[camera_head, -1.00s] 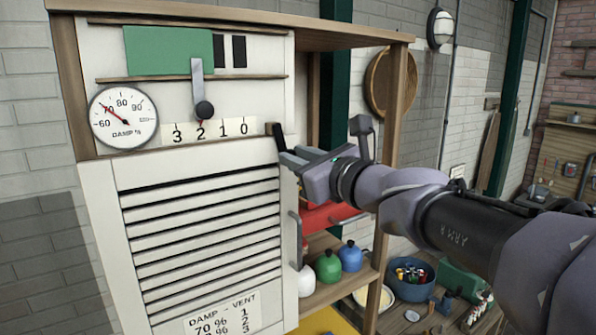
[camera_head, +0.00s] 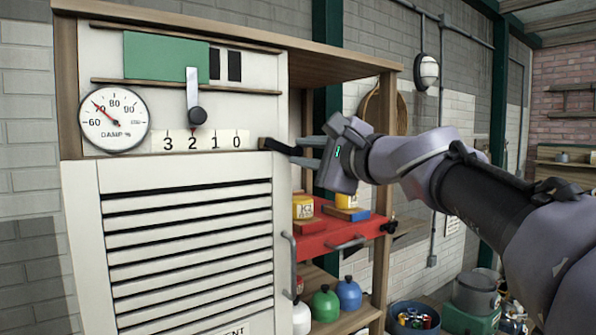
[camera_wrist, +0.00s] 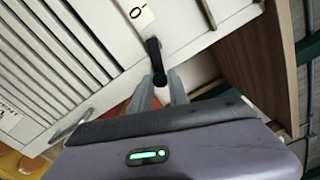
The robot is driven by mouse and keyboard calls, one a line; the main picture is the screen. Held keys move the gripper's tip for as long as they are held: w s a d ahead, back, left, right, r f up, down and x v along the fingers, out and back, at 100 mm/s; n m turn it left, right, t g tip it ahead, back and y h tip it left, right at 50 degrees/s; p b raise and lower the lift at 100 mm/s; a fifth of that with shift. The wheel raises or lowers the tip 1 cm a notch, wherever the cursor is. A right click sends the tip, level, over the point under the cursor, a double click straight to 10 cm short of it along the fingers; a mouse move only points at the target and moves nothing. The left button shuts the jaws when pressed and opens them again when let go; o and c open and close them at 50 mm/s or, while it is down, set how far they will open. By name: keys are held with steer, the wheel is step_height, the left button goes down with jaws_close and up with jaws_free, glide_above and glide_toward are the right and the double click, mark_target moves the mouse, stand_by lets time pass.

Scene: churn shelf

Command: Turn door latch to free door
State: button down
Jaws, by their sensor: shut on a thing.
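The black door latch (camera_head: 275,146) sits at the top right corner of the white louvred door (camera_head: 186,172). It points sideways to the right, tilted slightly down. My gripper (camera_head: 301,152) reaches in from the right, its two fingers around the latch's free end. In the wrist view the latch (camera_wrist: 153,50) runs down to a dark round end between the fingertips of my gripper (camera_wrist: 161,84). The door looks closed, with a grey handle (camera_head: 290,265) on its right edge.
Above the door are a damp dial (camera_head: 114,120), a lever with a black knob (camera_head: 197,115) and a number strip (camera_head: 202,141). Right of the door, a red drawer (camera_head: 345,235) holds yellow tins, with bottles (camera_head: 325,302) below. A wooden post (camera_head: 387,110) stands behind my gripper.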

steer(key=shift+d+r+n+b, duration=0.1)
steer(key=shift+r+n+b, duration=0.35)
steer(key=shift+n, duration=0.6)
steer(key=shift+r+n+b, duration=0.35)
steer(key=shift+n+b, duration=0.1)
steer(key=shift+n, duration=0.6)
steer(key=shift+r, duration=0.1)
steer(key=c, duration=1.3)
jaws_free()
steer(key=shift+w, duration=0.1)
